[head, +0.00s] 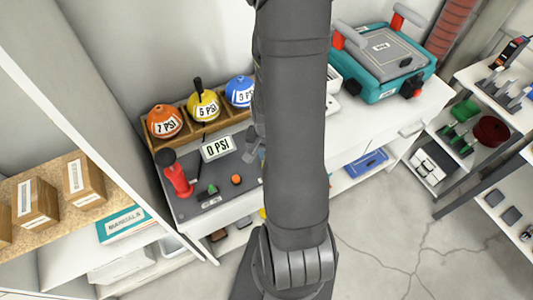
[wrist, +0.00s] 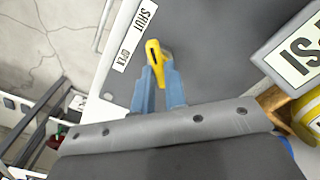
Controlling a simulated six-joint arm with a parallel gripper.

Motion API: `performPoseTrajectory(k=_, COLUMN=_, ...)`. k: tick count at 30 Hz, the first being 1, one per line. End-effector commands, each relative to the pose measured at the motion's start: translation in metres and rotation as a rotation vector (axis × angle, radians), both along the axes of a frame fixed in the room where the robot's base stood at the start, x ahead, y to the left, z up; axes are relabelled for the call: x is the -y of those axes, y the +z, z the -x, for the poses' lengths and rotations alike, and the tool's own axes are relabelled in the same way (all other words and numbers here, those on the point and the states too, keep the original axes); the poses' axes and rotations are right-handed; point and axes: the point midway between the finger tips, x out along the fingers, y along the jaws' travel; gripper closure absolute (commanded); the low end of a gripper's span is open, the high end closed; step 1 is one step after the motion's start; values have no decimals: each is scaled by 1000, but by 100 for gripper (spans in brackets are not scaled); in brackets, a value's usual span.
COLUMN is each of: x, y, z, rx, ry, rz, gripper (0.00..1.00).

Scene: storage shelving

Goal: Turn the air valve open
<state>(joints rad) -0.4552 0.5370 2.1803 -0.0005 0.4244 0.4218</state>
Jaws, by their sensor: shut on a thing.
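The yellow valve handle (wrist: 155,58) sits between the blue fingers of my gripper (wrist: 161,80) in the wrist view. The fingers are shut on it, and its lower part is partly hidden between them. A small metal part shows beside the handle. In the head view my arm hides the valve. The gauge sign reads 0 PSI (head: 218,147).
Orange (head: 164,122), yellow (head: 203,106) and blue (head: 240,92) balls marked in PSI sit in a wooden rack behind the panel. A red pump-like thing (head: 178,178) stands at the panel's left. A teal case (head: 385,62) stands on the bench to the right.

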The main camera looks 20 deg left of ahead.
Motion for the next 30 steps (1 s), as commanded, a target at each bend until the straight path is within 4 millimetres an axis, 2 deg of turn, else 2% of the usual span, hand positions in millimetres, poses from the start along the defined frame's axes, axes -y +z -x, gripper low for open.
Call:
performPoseTrajectory(k=8, x=0, y=0, z=0, rx=0, ry=158, rz=0, gripper=100)
performPoseTrajectory(k=30, x=0, y=0, z=0, rx=1, ry=854, rz=0, gripper=100)
